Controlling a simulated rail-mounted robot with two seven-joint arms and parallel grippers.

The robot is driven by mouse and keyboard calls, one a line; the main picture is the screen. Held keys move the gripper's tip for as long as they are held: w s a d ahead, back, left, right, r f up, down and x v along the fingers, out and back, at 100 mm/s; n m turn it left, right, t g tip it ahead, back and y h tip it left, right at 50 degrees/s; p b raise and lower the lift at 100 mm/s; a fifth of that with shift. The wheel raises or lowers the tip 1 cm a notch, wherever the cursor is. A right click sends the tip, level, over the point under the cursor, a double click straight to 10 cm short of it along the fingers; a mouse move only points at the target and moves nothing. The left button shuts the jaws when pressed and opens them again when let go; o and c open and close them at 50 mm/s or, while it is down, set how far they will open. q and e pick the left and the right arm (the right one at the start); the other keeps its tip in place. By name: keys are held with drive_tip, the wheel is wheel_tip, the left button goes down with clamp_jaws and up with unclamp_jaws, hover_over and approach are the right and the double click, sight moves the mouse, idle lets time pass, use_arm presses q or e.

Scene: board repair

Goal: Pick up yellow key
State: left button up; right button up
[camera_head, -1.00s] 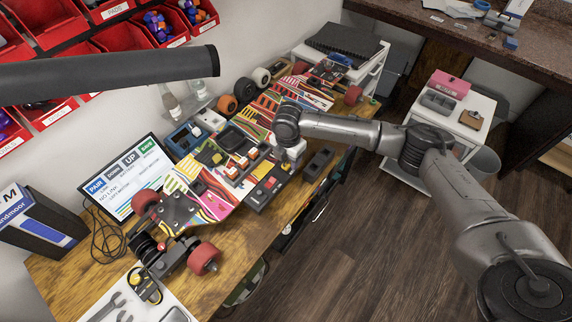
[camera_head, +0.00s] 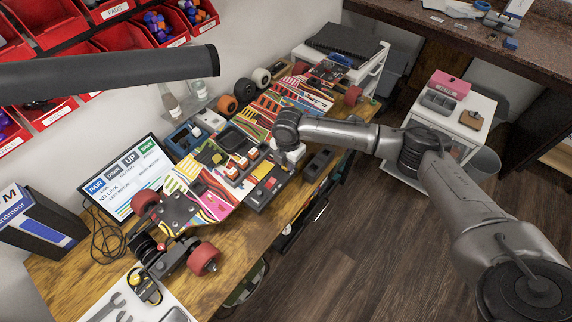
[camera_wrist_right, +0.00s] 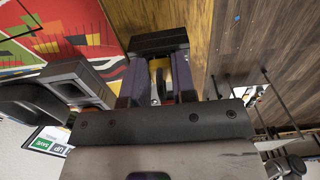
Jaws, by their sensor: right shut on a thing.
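My right gripper (camera_wrist_right: 159,75) points down at the work table, with its two dark purple fingers close together in the right wrist view. Between them is a small yellow piece with a dark part, which I take to be the yellow key (camera_wrist_right: 160,66); it is mostly hidden by the fingers. A black block (camera_wrist_right: 158,41) lies right at the fingertips. In the head view the right gripper (camera_head: 290,153) is beside the colourful board, and the key cannot be made out there. Only a dark link of my left arm shows; its gripper is out of frame.
The skateboard-like board (camera_head: 212,195) with modules on it lies along the wooden table (camera_head: 85,270). A dark slotted block (camera_head: 319,163) is at the table's front edge, right of the gripper. A monitor (camera_head: 125,178) stands at left.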

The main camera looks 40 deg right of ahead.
clamp_jaws()
drive_tip(key=shift+r, duration=0.1)
drive_tip(key=shift+r, duration=0.6)
drive_tip(key=r, duration=0.1)
drive_tip(key=s+r, duration=0.1)
drive_tip(key=r, duration=0.1)
drive_tip(key=shift+d+r, duration=0.1)
drive_tip(key=shift+r, duration=0.05)
drive_tip(key=s+d+r+p, duration=0.1)
drive_tip(key=s+r, duration=0.5)
drive_tip(key=s, duration=0.4)
drive_tip(key=shift+s+d+r, duration=0.15)
drive_tip(key=shift+s+d, duration=0.1)
drive_tip(key=shift+d, duration=0.05)
